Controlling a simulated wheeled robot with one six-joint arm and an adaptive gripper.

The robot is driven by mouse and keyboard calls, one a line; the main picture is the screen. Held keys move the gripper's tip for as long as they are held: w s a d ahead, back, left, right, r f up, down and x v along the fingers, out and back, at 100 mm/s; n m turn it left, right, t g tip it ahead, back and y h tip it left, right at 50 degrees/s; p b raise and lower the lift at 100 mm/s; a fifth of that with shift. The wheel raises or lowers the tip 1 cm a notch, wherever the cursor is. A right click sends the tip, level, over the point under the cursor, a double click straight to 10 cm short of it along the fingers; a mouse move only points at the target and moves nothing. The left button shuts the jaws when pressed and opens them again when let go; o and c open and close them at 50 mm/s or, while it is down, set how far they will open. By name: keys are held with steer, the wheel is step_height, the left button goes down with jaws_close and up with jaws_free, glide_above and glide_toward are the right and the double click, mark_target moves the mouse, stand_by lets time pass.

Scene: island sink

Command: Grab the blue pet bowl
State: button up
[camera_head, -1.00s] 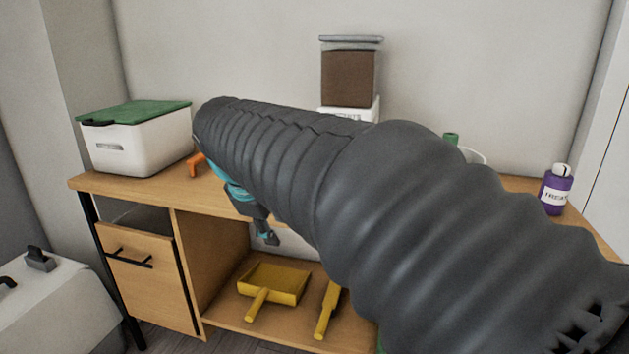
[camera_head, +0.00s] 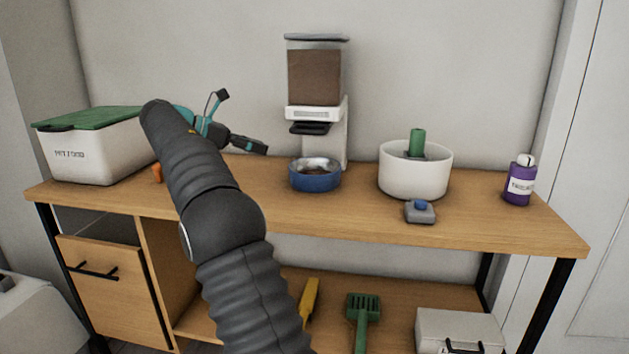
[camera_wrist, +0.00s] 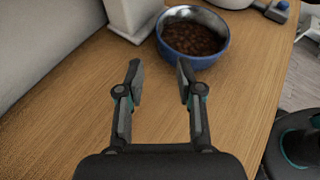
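The blue pet bowl (camera_head: 315,180) stands upright on the wooden desk, just in front of the food dispenser. In the wrist view the bowl (camera_wrist: 205,62) holds brown kibble and lies beyond my fingertips, slightly right of centre. My gripper (camera_head: 243,120) is to the left of the bowl and above the desk top in the head view. In the wrist view my gripper (camera_wrist: 160,70) has its two fingers spread apart with nothing between them. The fingers look apart from the bowl.
The food dispenser (camera_head: 315,80) stands right behind the bowl. A white round container (camera_head: 414,178), a small grey-blue object (camera_head: 420,212) and a purple bottle (camera_head: 519,182) are to the right. A white bin with a green lid (camera_head: 95,155) is at the left. The desk front near the bowl is clear.

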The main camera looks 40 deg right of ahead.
mark_target(304, 160)
steer(key=shift+d+f, duration=0.25)
steer(key=shift+d, duration=0.2)
steer(key=b+x, duration=0.4)
steer(key=x, duration=0.9)
steer(key=shift+s+r, duration=0.1)
steer(key=shift+r, duration=0.05)
jaws_close()
